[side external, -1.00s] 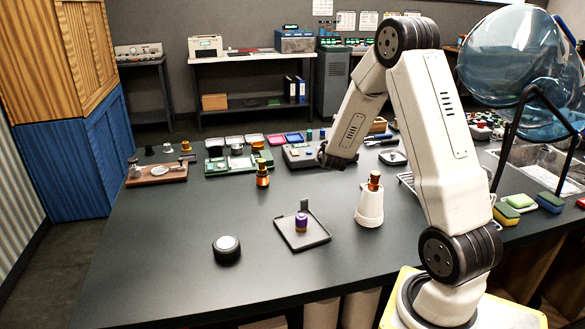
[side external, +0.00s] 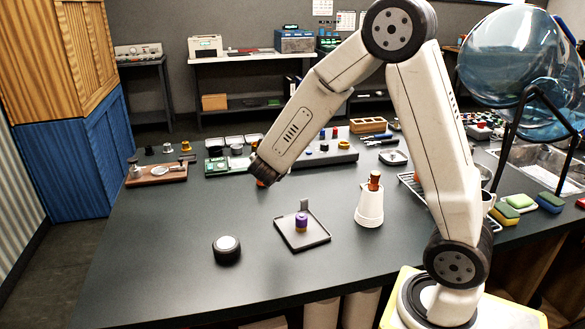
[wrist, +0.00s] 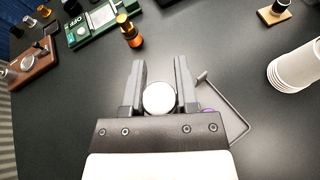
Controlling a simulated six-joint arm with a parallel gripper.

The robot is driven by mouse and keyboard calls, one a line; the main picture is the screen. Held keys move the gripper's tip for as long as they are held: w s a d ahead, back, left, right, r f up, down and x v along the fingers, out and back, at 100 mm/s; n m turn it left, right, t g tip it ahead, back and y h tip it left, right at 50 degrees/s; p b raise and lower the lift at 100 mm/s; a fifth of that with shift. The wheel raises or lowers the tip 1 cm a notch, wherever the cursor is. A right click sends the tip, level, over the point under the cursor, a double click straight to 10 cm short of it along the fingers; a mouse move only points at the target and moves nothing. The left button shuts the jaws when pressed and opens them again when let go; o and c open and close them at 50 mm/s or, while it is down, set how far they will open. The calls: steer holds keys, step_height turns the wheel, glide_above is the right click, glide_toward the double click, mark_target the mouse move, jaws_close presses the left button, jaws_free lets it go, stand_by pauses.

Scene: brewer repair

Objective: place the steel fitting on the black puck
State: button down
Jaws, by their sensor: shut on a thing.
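My gripper (wrist: 160,72) is shut on a round, pale-topped thing, which I take to be the steel fitting (wrist: 159,98), between its two dark fingers in the wrist view. In the side view my gripper (side external: 266,171) is above the table's middle, and the fitting cannot be made out there. The black puck (side external: 227,251) stands on the bare table in front of my gripper and to its left, apart from it. It has a dark rim and a pale, round top. It cannot be made out in the wrist view.
A white cup stack (side external: 369,207) stands farther right. The table around the puck is clear.

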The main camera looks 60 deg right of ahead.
steer(key=s+a+g, duration=0.1)
steer(key=s+a, duration=0.3)
steer(key=a, duration=0.4)
steer(key=s+a+m+h, duration=0.1)
steer(key=s+a, duration=0.3)
steer(key=a, duration=0.4)
steer(key=shift+s+r+m+g, duration=0.3)
steer(key=shift+s+r+g, duration=0.05)
steer(key=shift+g, duration=0.05)
steer(key=shift+w, duration=0.1)
glide_above(231, 238)
steer(key=f, duration=0.8)
steer(key=shift+s+a+f, duration=0.15)
steer(key=shift+s+f, duration=0.2)
steer(key=shift+s, duration=0.05)
steer(key=shift+w+f, duration=0.3)
steer(key=shift+f, duration=0.05)
